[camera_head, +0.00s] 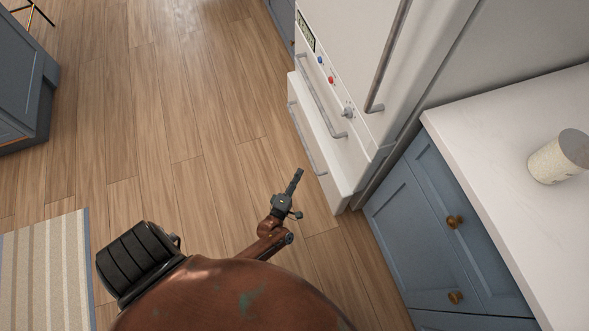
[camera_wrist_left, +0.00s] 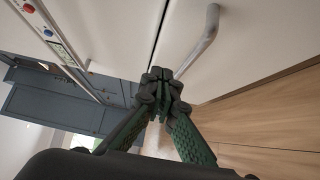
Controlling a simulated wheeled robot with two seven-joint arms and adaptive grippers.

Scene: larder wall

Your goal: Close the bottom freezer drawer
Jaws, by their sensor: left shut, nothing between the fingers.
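The white fridge-freezer (camera_head: 352,45) stands at the upper right in the head view. Its bottom freezer drawer (camera_head: 318,140) appears to stick out a little past the front above it. A long grey bar handle (camera_head: 306,143) runs along the drawer front. My left gripper (camera_head: 298,174) is shut and empty, in front of the drawer near the handle's near end. In the left wrist view the closed fingertips (camera_wrist_left: 160,76) are by the end of a grey handle (camera_wrist_left: 203,45) on a white front; I cannot tell if they touch. My right gripper is not in view.
Another bar handle (camera_head: 322,98) and a control panel (camera_head: 325,72) are above the drawer. Blue cabinets (camera_head: 430,215) with a white counter (camera_head: 480,150) and a canister (camera_head: 556,158) stand at right. The wooden floor (camera_head: 180,110) left of the fridge is clear.

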